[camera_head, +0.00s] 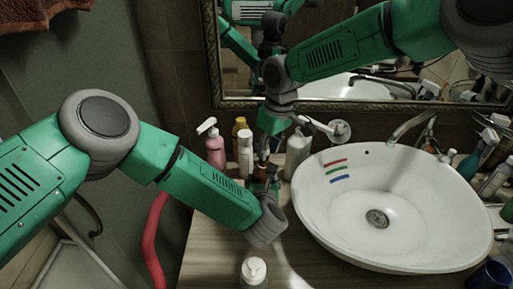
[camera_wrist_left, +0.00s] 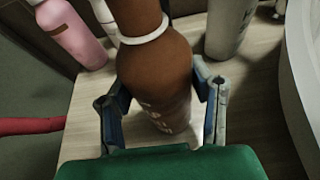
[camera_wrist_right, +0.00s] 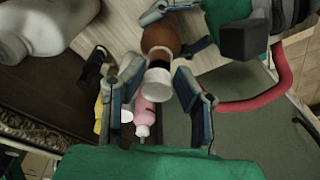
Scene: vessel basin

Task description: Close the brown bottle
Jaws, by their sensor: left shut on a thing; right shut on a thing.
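The brown bottle (camera_wrist_left: 155,75) stands upright on the counter between the fingers of my left gripper (camera_wrist_left: 160,92), which is shut on its body. The bottle is mostly hidden behind my arms in the head view. A white cap (camera_wrist_right: 157,84) is between the fingers of my right gripper (camera_wrist_right: 160,84), which is shut on it. The cap is in line with the bottle's neck; I cannot tell how far it is seated. In the head view my right gripper (camera_head: 271,137) is directly above my left gripper (camera_head: 264,186).
A pink pump bottle (camera_head: 214,148), a yellow bottle (camera_head: 239,126) and a white bottle (camera_head: 245,152) stand close by on the left.

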